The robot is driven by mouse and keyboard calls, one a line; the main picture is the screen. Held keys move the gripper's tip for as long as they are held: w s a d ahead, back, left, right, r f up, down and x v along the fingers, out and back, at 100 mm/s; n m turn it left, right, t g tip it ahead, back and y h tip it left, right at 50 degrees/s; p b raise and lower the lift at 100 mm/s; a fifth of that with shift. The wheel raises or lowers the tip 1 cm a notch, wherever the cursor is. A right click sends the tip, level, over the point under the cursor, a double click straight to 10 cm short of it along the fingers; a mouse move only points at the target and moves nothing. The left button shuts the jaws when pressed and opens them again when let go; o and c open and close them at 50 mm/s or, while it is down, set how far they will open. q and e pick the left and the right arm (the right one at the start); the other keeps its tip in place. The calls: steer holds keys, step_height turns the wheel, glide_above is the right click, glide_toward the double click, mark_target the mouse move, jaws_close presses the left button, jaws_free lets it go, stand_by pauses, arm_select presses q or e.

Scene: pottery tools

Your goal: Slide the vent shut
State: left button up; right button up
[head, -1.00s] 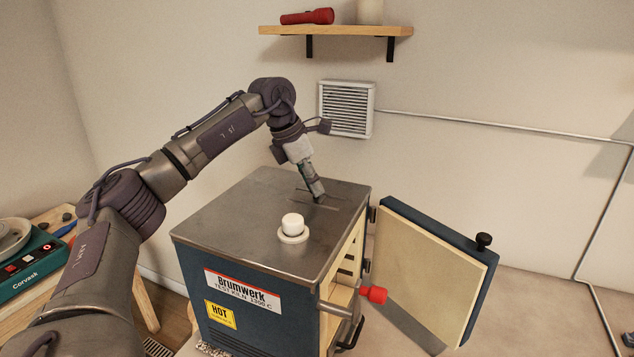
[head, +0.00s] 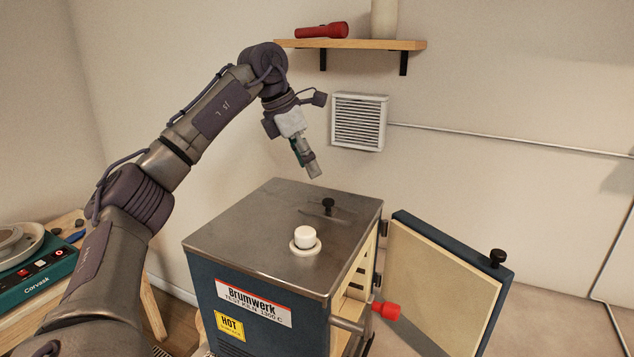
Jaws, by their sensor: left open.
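The blue kiln (head: 250,215) has a grey metal top. A small black knob (head: 328,204) stands on that top toward the back, beside thin slot lines that look like the sliding vent. I cannot tell from here how far the vent is shut. My left gripper (head: 314,172) is open and empty, pointing down, above and slightly left of the knob and apart from it. My right gripper is not in view.
A white plug (head: 306,239) sits on the kiln top in front of the knob. The kiln door (head: 440,275) stands open at right; a red-tipped part (head: 386,311) sticks out beside it. A wall grille (head: 359,122) and a shelf (head: 350,44) are behind.

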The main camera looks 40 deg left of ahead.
arm_select(q)
steer(key=shift+v, duration=1.55)
